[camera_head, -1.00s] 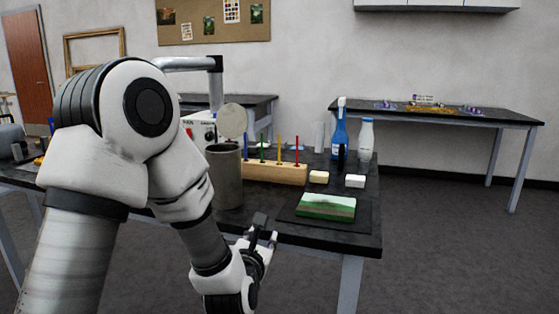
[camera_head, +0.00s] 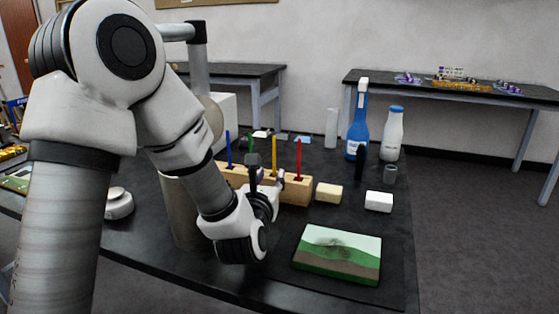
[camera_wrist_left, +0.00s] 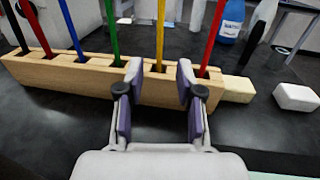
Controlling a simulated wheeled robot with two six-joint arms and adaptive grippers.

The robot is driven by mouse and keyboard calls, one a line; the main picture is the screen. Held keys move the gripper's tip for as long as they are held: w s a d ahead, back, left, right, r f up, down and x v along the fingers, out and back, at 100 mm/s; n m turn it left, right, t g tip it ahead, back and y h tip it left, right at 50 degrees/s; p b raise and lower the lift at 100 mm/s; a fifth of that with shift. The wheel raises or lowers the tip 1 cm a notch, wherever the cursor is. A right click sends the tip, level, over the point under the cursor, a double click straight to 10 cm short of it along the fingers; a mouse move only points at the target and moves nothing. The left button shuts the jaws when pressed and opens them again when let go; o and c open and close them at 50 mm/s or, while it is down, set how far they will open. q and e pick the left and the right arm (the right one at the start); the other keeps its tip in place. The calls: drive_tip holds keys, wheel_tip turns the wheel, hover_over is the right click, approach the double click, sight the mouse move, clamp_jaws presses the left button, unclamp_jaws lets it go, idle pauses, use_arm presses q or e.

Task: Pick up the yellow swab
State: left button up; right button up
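The yellow swab (camera_head: 274,150) stands upright in a wooden holder (camera_head: 297,191). In the left wrist view the yellow swab (camera_wrist_left: 160,32) shows between my two fingers, rising from a slot of the holder (camera_wrist_left: 60,85). My left gripper (camera_head: 267,179) is at the near side of the holder. Its fingers (camera_wrist_left: 159,78) are open and empty, spread to either side of the yellow swab, with no visible contact. A red swab (camera_wrist_left: 212,35) stands to the right and a green swab (camera_wrist_left: 112,30) to the left. My right gripper is not in view.
Blue (camera_head: 229,150) and other swabs share the holder. A cream block (camera_head: 328,192) and a white block (camera_head: 379,201) lie to its right. A painted landscape panel (camera_head: 338,254) lies in front. A blue spray bottle (camera_head: 357,130) and a white bottle (camera_head: 392,135) stand behind.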

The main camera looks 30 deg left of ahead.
sight(274, 164)
use_arm(q)
drive_tip(key=shift+w+a+r, duration=0.3)
drive_tip(key=shift+w+r, duration=0.05)
drive_tip(key=shift+w, duration=0.35)
drive_tip(key=x, duration=0.5)
drive_tip(key=shift+a+f+p, duration=0.1)
drive_tip(key=shift+f+p, duration=0.1)
drive_tip(key=shift+p, duration=0.2)
drive_tip(key=shift+r, duration=0.1)
clamp_jaws()
